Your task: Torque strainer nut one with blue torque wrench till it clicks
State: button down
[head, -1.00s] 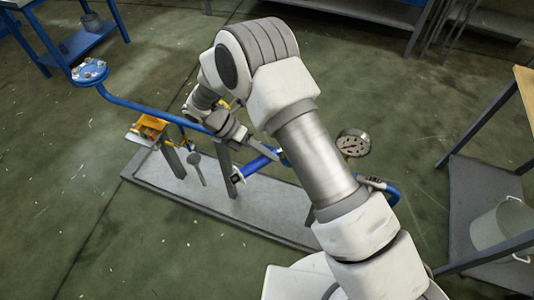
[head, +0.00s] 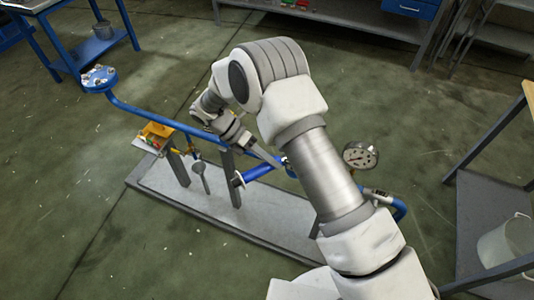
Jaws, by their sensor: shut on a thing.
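My gripper (head: 241,140) is at the end of my bent arm, above the middle of the blue pipe (head: 150,117). Its jaws are small and partly hidden by my wrist. A slim grey bar (head: 267,155) runs from it down to the right toward the pipe; I take it to be part of the held torque wrench, whose blue part I cannot make out. A thick blue cylinder (head: 264,170) slants below the pipe, probably the strainer branch, with a pale end at its lower left. The strainer nuts are too small to tell apart.
The pipe stands on posts over a grey base plate (head: 290,220). A bolted flange (head: 98,78) ends it at left; a round gauge (head: 360,155) stands at right. A yellow-orange item (head: 157,130) sits near the left post. A shelf with a bucket (head: 505,245) is at far right. Floor in front is clear.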

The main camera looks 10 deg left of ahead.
jog(key=shift+s+d+r+n+t+p, duration=0.15)
jog(key=shift+s+d+n+t+p, duration=0.25)
jog(key=shift+s+d+n, duration=0.15)
jog(key=s+d+n+t+y+b, duration=0.2)
jog(key=d+n+t, duration=0.1)
jog(key=d+n, duration=0.2)
jog(key=s+d+n+t+y+b, duration=0.1)
jog(key=s+d+n+t+b, duration=0.1)
jog(key=d, duration=0.8)
jog(key=n+t+b, duration=0.1)
jog(key=n+t, duration=0.1)
jog(key=n, duration=0.1)
jog(key=shift+s+y, duration=0.35)
jog(key=shift+y, duration=0.05)
dwell(0.3)
